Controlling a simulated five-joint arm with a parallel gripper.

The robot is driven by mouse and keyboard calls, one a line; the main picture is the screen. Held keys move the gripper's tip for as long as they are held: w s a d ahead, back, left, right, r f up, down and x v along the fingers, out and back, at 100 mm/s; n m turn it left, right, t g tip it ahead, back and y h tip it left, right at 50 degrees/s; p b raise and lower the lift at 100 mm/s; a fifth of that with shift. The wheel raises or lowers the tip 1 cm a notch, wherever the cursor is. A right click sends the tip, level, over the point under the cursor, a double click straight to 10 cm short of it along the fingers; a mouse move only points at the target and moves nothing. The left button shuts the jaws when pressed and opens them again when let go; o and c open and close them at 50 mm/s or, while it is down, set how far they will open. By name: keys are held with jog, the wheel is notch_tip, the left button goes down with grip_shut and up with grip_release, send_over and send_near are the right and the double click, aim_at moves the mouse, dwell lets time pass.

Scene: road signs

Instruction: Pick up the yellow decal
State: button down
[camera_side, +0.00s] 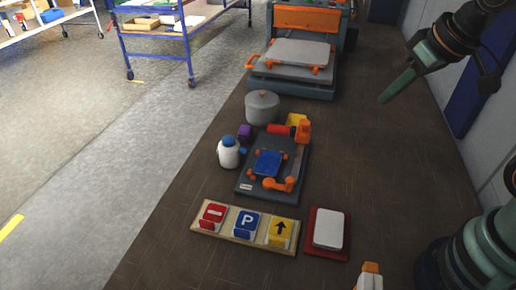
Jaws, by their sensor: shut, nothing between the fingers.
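The yellow decal (282,232) with a black upward arrow lies at the right end of a pale wooden board (233,245). A blue decal with a white P (247,223) is in the middle of the board. A red decal with a white bar (213,214) is at its left end. My gripper (385,99) is at the upper right, shut and empty. It is well above and apart from the decals, pointing down and to the left.
A red pad with a white block (329,229) lies right of the board. Behind the board is a dark fixture (252,183) with a blue plate and orange clamps. A white bottle (228,154), a grey pot (262,107) and an orange-grey press (300,60) stand farther back.

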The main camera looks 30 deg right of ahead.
jog(key=shift+s+d, duration=0.1)
jog(key=shift+d, duration=0.05)
jog(key=c, duration=1.5)
grip_release()
jog(key=shift+c, duration=0.2)
jog(key=o, duration=1.2)
